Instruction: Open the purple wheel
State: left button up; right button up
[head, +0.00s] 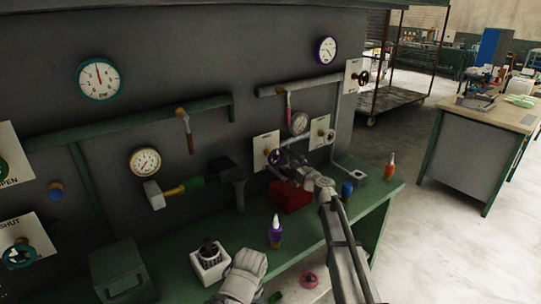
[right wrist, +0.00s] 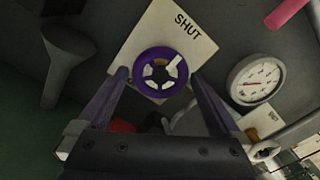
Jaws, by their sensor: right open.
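The purple wheel (head: 274,156) is mounted on a pale plate on the grey panel in the head view. In the right wrist view the purple wheel (right wrist: 139,74) faces me, with spokes in its ring, on a plate (right wrist: 185,48) marked SHUT. My right gripper (head: 287,166) is at the wheel and partly covers it in the head view. In the right wrist view my right gripper (right wrist: 160,76) is open, with one fingertip on each side of the wheel. Contact cannot be told. My left gripper cannot be made out.
A red box (head: 291,197), a purple bottle (head: 276,232) and a blue item (head: 347,191) stand on the green bench (head: 325,221) below.

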aim_at(271, 154)
jog(key=x, duration=0.5)
jog(key=shift+w+a, duration=0.15)
jog(key=shift+w, duration=0.1)
jog(key=shift+c, duration=0.2)
jog(key=shift+s, duration=0.1)
jog(key=c, duration=1)
jog(key=shift+c, duration=0.2)
